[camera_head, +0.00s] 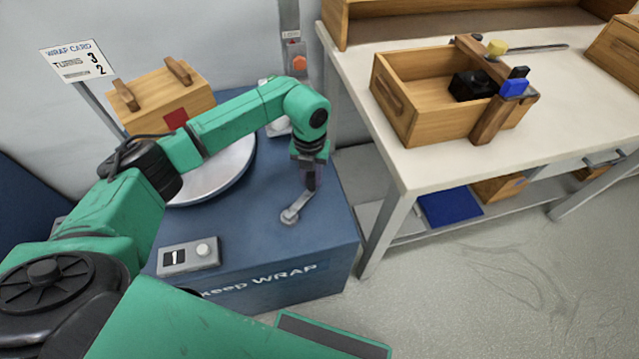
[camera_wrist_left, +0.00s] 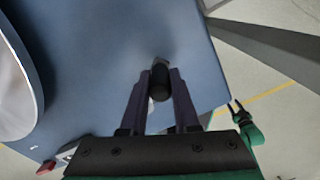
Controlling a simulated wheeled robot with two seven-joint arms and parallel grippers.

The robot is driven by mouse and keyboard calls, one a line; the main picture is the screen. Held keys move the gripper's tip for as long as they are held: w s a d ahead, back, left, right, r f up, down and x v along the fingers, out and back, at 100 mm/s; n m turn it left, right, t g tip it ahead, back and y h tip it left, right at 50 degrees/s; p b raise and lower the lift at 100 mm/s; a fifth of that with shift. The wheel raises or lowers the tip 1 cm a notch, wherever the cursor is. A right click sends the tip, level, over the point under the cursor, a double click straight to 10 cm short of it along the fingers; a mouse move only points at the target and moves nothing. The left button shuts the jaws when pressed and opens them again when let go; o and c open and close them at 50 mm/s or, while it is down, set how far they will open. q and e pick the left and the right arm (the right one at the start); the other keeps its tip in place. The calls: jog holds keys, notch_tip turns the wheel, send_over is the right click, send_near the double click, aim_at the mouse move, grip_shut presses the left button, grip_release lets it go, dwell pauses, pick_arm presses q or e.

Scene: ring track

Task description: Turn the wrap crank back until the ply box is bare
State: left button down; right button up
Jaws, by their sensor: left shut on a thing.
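The ply box (camera_head: 160,104), with two wooden handles and a red patch on its front, sits on a pale round turntable (camera_head: 222,172) on the blue wrap machine. I can make out no film on its visible faces. The wrap crank (camera_head: 292,214) is a grey arm on the machine's top near the right edge. My left gripper (camera_head: 311,182) is shut on the crank's upright dark knob, which shows between the fingers (camera_wrist_left: 160,84) in the left wrist view. Part of my right gripper (camera_wrist_left: 237,110) shows small at the right there; its fingers are too small to judge.
A grey panel (camera_head: 188,256) reading 1 with a white button is at the machine's front. A wrap card (camera_head: 76,62) stands at the left. A red-orange button (camera_head: 299,63) is on a post behind. The white workbench (camera_head: 430,168) at the right holds an open wooden crate (camera_head: 425,125).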

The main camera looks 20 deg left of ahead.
pick_arm(q)
jog(key=a+n, duration=0.3)
jog(key=shift+w+r+n, duration=0.1)
jog(key=shift+w+n, duration=0.2)
jog(key=shift+a, duration=0.3)
jog(key=c, duration=0.7)
grip_release()
jog(key=shift+s+a, duration=0.1)
jog(key=shift+a, duration=0.05)
jog(key=shift+o, duration=0.2)
notch_tip(320, 180, up, 14)
jog(key=shift+r, duration=0.2)
jog(key=shift+f, duration=0.1)
